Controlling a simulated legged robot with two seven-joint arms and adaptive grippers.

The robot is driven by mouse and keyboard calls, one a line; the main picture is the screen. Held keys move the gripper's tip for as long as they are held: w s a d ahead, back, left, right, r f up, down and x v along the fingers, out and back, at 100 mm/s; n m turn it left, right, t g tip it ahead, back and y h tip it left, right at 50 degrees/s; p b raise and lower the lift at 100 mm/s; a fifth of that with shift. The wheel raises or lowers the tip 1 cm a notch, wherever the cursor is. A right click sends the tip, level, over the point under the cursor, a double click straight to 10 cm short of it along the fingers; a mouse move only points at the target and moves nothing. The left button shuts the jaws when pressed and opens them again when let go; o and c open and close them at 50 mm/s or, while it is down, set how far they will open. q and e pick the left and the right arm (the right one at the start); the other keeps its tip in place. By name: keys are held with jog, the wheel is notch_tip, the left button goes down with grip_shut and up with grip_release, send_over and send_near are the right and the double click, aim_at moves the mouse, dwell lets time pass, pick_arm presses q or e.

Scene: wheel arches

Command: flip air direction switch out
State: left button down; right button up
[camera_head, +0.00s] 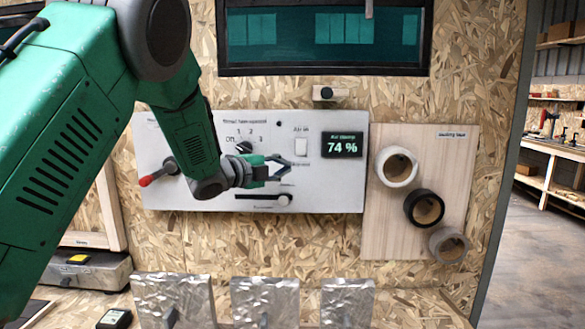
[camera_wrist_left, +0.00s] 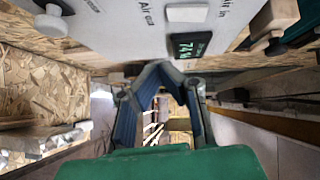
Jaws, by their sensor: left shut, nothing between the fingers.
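The air direction switch (camera_head: 301,147) is a white rocker on the grey control panel (camera_head: 330,190), just left of the dark display. It also shows at the top of the left wrist view (camera_wrist_left: 187,13), near the "Air out" and "Air in" labels. My left gripper (camera_head: 288,168) is in front of the panel, just below and left of the switch, partly over the lower label. In the left wrist view its fingertips (camera_wrist_left: 158,70) meet, with nothing between them. I cannot tell whether they touch the panel. Which way the rocker is tilted is unclear. My right gripper is out of view.
The display (camera_head: 342,145) reads 74 %. A rotary knob (camera_head: 244,147), a red-tipped lever (camera_head: 147,180) and a slider (camera_head: 284,200) are close around my gripper. Tape rolls (camera_head: 397,166) hang on a wooden board at right. Foil-covered pieces (camera_head: 265,302) stand below.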

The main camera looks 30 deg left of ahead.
pick_arm(q)
jog(key=v, duration=0.3)
jog(key=b+v, duration=0.1)
jog(key=v, duration=0.1)
jog(key=shift+s+a+f, duration=0.1)
jog(key=shift+s+f, duration=0.2)
jog(key=shift+s, duration=0.05)
jog(key=shift+s, duration=0.1)
jog(key=shift+a, duration=0.2)
